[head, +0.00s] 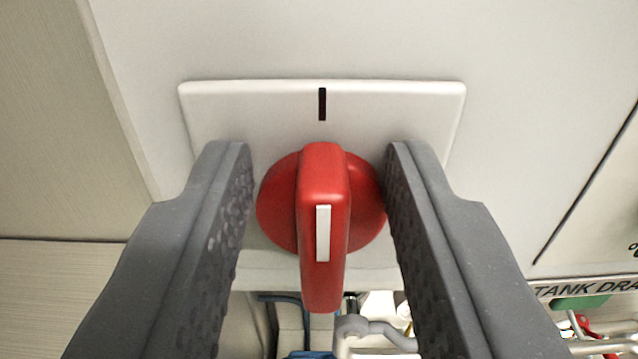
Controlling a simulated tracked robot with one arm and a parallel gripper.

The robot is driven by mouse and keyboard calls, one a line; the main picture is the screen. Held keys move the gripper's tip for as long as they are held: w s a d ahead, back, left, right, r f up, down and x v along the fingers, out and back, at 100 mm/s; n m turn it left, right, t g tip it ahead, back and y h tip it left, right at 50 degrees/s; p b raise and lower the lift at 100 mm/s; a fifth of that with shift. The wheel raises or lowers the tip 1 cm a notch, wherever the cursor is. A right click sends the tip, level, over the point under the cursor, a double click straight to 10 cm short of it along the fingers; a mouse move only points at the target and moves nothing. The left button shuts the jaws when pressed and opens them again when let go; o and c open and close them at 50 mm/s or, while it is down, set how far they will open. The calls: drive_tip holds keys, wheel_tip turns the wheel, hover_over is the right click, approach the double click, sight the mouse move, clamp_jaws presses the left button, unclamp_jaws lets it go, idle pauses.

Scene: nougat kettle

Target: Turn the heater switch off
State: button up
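The heater switch is a red rotary knob (322,165) with a raised grip bar and a white marker line. It sits on a white plate (222,103) that has a black mark above the knob. The grip bar stands vertical in the picture, in line with the black mark. My gripper (318,165) is open, with one grey finger on each side of the knob. Gaps show between the fingers and the grip bar. The left fingertip is slightly apart from the knob's round base; the right fingertip is very close to it, and I cannot tell if it touches.
A pale panel (540,90) surrounds the plate. A beige surface (45,120) is at the left. At the lower right are a label reading "TANK DRA" (590,289), a green part (580,302) and a red part (590,335). Grey pipe fittings (375,328) show below the knob.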

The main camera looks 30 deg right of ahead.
clamp_jaws()
drive_tip(key=shift+a, duration=0.15)
drive_tip(key=shift+n, duration=1)
drive_tip(key=n, duration=0.4)
drive_tip(key=a+n, duration=0.1)
drive_tip(key=n, duration=0.1)
drive_tip(key=shift+w+f, duration=0.1)
drive_tip(key=shift+w, duration=0.25)
drive_tip(key=shift+w+a+f+n+p, duration=0.1)
drive_tip(key=shift+f+n+p, duration=0.3)
drive_tip(key=shift+n, duration=1.25)
drive_tip(key=shift+w+a+f+n+p, duration=0.15)
drive_tip(key=shift+n+p, duration=0.45)
drive_tip(key=shift+n, duration=1.1)
drive_tip(key=shift+s+a+f+n+p, duration=0.1)
drive_tip(key=shift+f+n+p, duration=0.35)
drive_tip(key=shift+n, duration=1.2)
drive_tip(key=shift+w, duration=0.1)
